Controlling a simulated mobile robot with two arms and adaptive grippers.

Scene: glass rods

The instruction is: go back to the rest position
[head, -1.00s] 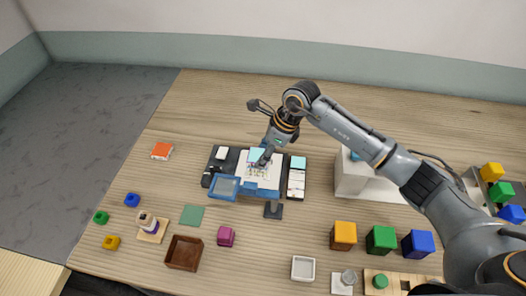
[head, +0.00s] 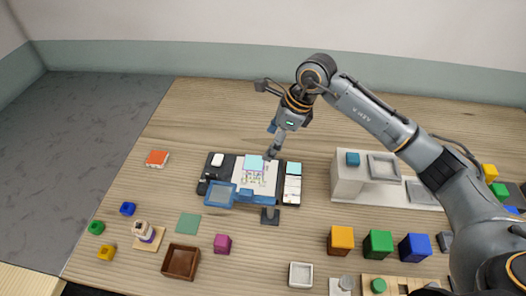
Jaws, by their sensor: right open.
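My right gripper (head: 274,140) is open and hangs above the back right part of the dark board (head: 213,174). Nothing shows between its fingers. The board carries a white sheet with small marks (head: 254,178), a light blue square (head: 253,162) and a blue frame (head: 221,194). My right arm reaches in from the right edge. My left gripper is not in the picture.
Orange (head: 341,239), green (head: 378,243) and blue (head: 415,247) cubes stand at front right. A brown box (head: 181,261) is at front left.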

